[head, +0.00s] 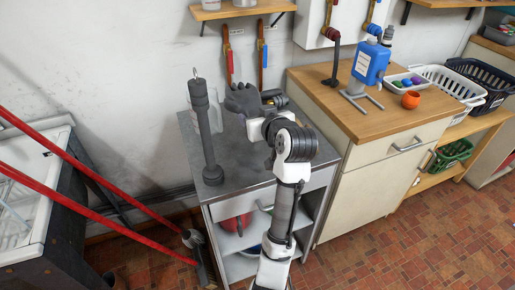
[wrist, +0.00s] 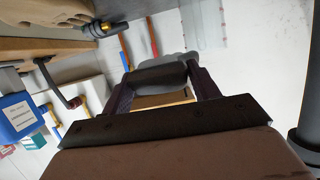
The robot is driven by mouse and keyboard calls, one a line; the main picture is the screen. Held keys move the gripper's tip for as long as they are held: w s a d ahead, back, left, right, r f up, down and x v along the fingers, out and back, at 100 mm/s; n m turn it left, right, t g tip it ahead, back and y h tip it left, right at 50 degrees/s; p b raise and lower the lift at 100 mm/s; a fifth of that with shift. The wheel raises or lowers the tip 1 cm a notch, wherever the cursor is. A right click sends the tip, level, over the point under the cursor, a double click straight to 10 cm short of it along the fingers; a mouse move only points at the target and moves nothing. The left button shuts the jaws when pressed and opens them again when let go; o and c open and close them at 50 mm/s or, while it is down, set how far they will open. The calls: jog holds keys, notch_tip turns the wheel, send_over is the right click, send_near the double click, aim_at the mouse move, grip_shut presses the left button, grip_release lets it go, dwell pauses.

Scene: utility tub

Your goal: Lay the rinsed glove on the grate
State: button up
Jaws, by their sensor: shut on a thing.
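A dark grey glove (head: 241,98) is held up above the left part of the grey metal cabinet top (head: 235,165), near the wall. My gripper (head: 264,105) is shut on it, at the glove's right side in the head view. In the wrist view, grey glove material (wrist: 165,64) shows between and beyond the fingers of my gripper (wrist: 160,86). My arm hides part of the cabinet top. I cannot make out a grate for certain in either view.
A dark upright post (head: 207,140) stands on the cabinet top, just left of the glove.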

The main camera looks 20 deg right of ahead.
aim_at(258, 158)
notch_tip(258, 158, down, 13)
jog(key=shift+w+f+p, duration=0.1)
jog(key=shift+p, duration=0.3)
jog(key=shift+f, duration=0.15)
jog(key=o, duration=1.5)
